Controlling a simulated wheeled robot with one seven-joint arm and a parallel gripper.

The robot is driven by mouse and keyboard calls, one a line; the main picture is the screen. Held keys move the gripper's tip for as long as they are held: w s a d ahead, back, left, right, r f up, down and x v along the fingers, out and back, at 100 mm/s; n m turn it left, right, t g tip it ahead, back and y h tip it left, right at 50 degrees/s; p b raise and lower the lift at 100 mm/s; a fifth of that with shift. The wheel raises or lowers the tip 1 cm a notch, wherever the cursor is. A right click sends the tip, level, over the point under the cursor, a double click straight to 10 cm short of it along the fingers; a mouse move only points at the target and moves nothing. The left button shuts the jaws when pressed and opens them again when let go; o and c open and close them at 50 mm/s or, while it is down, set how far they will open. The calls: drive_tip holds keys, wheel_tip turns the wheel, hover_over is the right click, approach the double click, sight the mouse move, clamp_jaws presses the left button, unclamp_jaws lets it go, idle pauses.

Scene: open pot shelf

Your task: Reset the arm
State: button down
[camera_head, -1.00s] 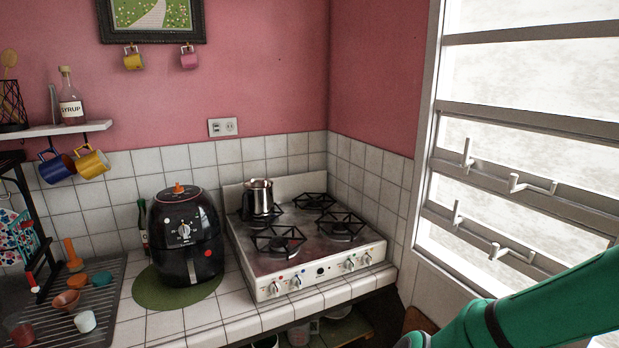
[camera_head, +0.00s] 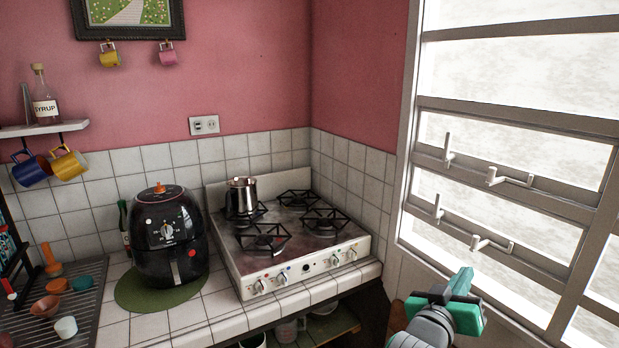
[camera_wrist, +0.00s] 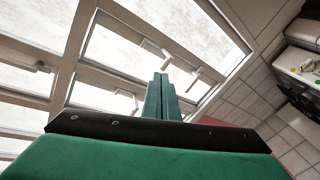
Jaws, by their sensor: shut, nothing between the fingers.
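My gripper shows in the wrist view (camera_wrist: 160,78) with its two green fingers together and nothing between them. It points toward the white window frame. In the head view, part of my green and grey arm end (camera_head: 455,305) is at the lower right, in front of the window and right of the stove. The fingertips are hard to make out there. My gripper touches nothing that I can see.
A white stove (camera_head: 300,262) carries a metal pot (camera_head: 241,198) on its back left burner. A black air fryer (camera_head: 168,238) stands on a green mat left of it. The window (camera_head: 510,150) with white handles fills the right. Open shelf space (camera_head: 320,330) lies below the counter.

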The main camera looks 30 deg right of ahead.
drive_tip(key=w+a+f+n+t+y, duration=0.1)
drive_tip(key=w+a+f+n+t, duration=0.2)
drive_tip(key=w+a+f, duration=0.35)
drive_tip(key=s+a+f+n+t+y, duration=0.1)
drive_tip(key=a+f+n+t+y, duration=0.25)
drive_tip(key=a+f, duration=0.8)
drive_tip(key=s+a+f+n+t+y, duration=0.2)
drive_tip(key=a+f+n+t+y, duration=0.15)
drive_tip(key=a+f, duration=0.8)
drive_tip(key=s+a+f+y, duration=0.2)
drive_tip(key=s+a+y, duration=0.2)
drive_tip(key=s+a, duration=0.7)
drive_tip(key=s+a+f+y, duration=0.1)
drive_tip(key=s+a+y, duration=0.4)
drive_tip(key=s+a, duration=0.7)
drive_tip(key=shift+s+a+f, duration=0.2)
drive_tip(key=shift+a+f, duration=0.15)
drive_tip(key=shift+a, duration=0.65)
